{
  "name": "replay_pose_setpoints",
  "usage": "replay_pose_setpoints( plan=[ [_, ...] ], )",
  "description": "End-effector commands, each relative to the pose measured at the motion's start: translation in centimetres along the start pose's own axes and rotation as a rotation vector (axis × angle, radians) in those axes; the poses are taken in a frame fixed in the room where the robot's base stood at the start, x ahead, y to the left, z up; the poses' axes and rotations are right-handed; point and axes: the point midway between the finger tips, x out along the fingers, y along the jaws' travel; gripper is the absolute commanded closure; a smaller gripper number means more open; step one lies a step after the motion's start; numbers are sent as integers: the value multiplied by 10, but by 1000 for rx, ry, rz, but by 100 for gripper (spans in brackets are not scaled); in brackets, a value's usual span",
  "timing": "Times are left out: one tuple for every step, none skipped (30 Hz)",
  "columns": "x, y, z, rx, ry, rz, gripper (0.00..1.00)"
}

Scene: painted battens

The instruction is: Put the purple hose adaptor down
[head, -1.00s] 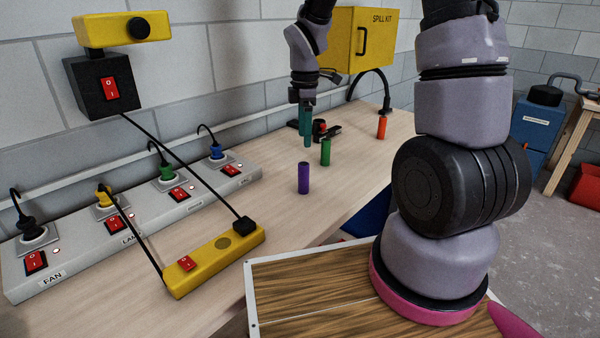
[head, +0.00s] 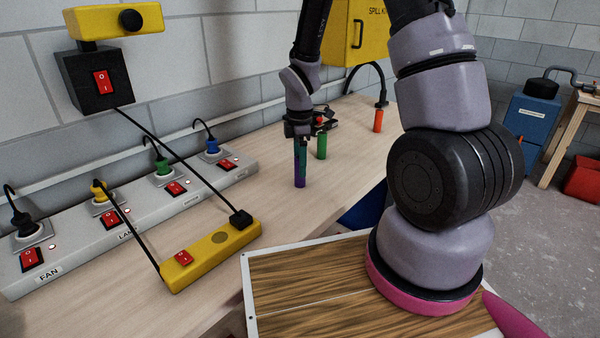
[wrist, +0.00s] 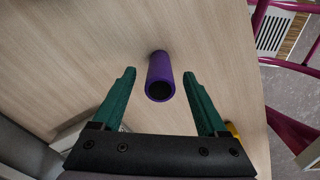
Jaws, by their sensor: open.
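The purple hose adaptor (head: 299,180) stands upright on the wooden bench. In the wrist view the adaptor (wrist: 160,77) shows its dark open top between my two green fingers. My gripper (head: 300,158) is above the adaptor in the head view, with a finger covering part of its upper end. The gripper (wrist: 159,73) is open in the wrist view, with a gap on each side of the adaptor. I cannot tell how far down the fingertips reach beside it.
A green cylinder (head: 321,148) stands just behind the adaptor, and an orange one (head: 378,121) farther back. A long grey socket strip (head: 135,228) and a yellow switch box (head: 212,257) lie to the left. The bench in front of the adaptor is clear.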

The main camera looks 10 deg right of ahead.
Motion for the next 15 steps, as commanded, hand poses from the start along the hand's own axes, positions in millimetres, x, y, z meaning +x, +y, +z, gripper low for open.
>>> replay_pose_setpoints(
  plan=[
    [0,0,0,0,0,0,24],
    [0,0,0,0,0,0,24],
    [0,0,0,0,0,0,24],
    [0,0,0,0,0,0,24],
    [0,0,0,0,0,0,36],
    [0,0,0,0,0,0,51],
    [0,0,0,0,0,0,63],
    [0,0,0,0,0,0,74],
    [0,0,0,0,0,0,89],
    [0,0,0,0,0,0,100],
    [0,0,0,0,0,0,100],
    [-1,0,0,0,0,0,100],
    [-1,0,0,0,0,1,100],
    [-1,0,0,0,0,1,100],
    [-1,0,0,0,0,1,100]
  ],
)
